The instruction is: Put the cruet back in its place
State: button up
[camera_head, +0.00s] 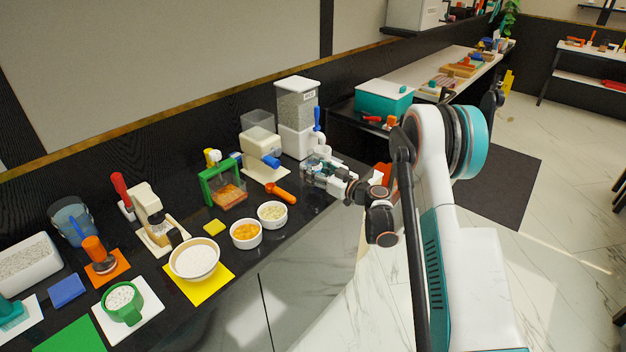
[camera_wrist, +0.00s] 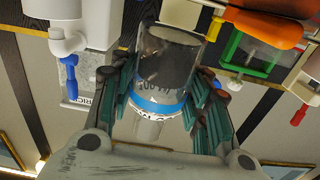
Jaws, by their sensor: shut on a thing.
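The cruet (camera_wrist: 163,72) looks like a clear vessel with a dark body, a blue band and volume markings. It sits between the fingers of my gripper (camera_wrist: 160,100), which is shut on it. In the head view my gripper (camera_head: 322,172) is over the right end of the dark counter (camera_head: 215,265), just in front of the white rice dispenser (camera_head: 295,138). There the cruet is small and mostly hidden among the fingers. I cannot tell whether its base touches the counter.
A cream machine with a blue handle (camera_head: 261,146) and an orange-handled tool (camera_head: 280,192) lie left of my gripper. Small bowls (camera_head: 246,234) and a green frame (camera_head: 207,188) stand further left. A teal box (camera_head: 384,99) stands behind, to the right.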

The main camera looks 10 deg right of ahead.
notch_tip(320, 180, down, 3)
jog(key=shift+f+b, duration=0.1)
jog(key=shift+b, duration=0.35)
jog(key=o, duration=1.5)
jog(key=shift+d, duration=0.1)
jog(key=p+v, duration=0.2)
jog(key=v, duration=0.9)
jog(key=shift+s+d, duration=0.15)
jog(key=shift+s, duration=0.25)
